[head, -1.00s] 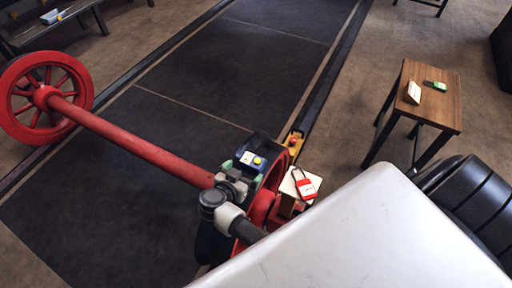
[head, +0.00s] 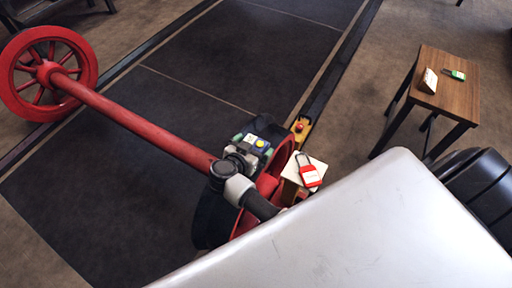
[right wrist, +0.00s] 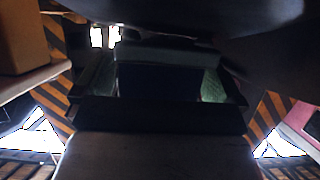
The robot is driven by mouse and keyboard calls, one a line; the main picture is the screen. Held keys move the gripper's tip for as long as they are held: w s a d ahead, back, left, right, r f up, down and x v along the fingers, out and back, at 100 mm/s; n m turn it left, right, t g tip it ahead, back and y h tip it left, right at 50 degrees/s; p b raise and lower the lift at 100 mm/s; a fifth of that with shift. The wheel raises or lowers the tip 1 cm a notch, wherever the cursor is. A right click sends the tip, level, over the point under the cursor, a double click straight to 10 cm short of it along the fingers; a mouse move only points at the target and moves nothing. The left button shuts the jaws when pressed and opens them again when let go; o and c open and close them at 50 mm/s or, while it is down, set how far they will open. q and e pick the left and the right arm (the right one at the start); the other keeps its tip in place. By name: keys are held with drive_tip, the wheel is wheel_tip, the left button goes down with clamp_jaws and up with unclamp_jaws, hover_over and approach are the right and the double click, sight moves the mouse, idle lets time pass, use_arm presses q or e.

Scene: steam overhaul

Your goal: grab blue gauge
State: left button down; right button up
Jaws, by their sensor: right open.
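A small blue block with a pale face and a yellow round spot, which looks like the blue gauge (head: 259,142), shows at the near wheel in the head view. My right gripper (head: 252,146) is over it, with a green pad on either side of it. In the right wrist view a dark blue shape (right wrist: 150,80) lies between the green-padded fingers (right wrist: 155,84). The jaws are open; whether a pad touches the gauge I cannot tell. My wrist and forearm hide part of the near wheel. My left gripper is not in view.
A red axle (head: 140,127) joins the far red wheel (head: 45,72) to the near one. A red padlock (head: 309,174) lies on a pale-topped stand beside the gripper. A yellow box with a red button (head: 299,128) is behind. A wooden table (head: 450,98) stands right.

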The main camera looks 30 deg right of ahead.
drive_tip(key=c, duration=1.1)
drive_tip(key=shift+r, duration=0.15)
